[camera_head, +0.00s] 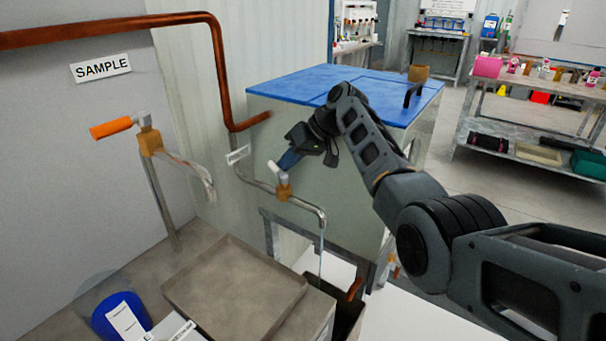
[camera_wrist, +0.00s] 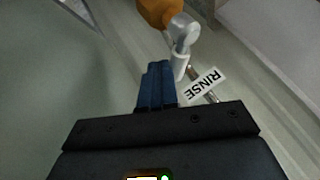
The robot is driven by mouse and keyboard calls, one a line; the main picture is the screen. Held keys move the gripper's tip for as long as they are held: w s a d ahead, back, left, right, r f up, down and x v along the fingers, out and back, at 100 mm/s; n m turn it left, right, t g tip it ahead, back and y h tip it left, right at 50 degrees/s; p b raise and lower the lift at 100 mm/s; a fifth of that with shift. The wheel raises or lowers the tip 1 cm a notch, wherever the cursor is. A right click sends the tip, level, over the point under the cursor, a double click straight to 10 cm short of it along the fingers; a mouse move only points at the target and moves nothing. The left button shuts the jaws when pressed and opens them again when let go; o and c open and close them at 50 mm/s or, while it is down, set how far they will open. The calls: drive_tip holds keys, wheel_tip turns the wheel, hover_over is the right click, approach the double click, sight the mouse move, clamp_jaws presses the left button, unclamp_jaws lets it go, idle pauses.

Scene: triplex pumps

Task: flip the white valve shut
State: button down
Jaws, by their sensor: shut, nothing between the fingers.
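The white valve handle (camera_head: 273,167) sits on a brass body (camera_head: 284,190) on the grey pipe, and slants up to the left. In the wrist view the white handle (camera_wrist: 180,66) lies just right of my fingertips, below the orange-brown body (camera_wrist: 158,10). My gripper (camera_head: 287,160) is shut and empty, with its blue fingers (camera_wrist: 157,84) close beside the handle. I cannot tell whether they touch it. A thin, pale stream (camera_head: 321,252) runs down from the pipe's spout (camera_head: 322,220).
A RINSE label (camera_wrist: 203,87) is beside the handle. An orange-handled valve (camera_head: 111,128) stands at left under the SAMPLE sign (camera_head: 101,67). A copper pipe (camera_head: 222,75) runs down the wall. A blue-topped cabinet (camera_head: 300,82) stands behind my arm; a tray (camera_head: 235,292) lies below.

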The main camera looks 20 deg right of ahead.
drive_tip(key=shift+w+a, duration=0.3)
drive_tip(key=shift+a, duration=0.5)
drive_tip(key=shift+a+r, duration=0.1)
drive_tip(key=shift+a, duration=0.05)
idle(1.0)
drive_tip(key=v, duration=0.7)
drive_tip(key=shift+r, duration=0.3)
drive_tip(key=shift+s+d, duration=0.25)
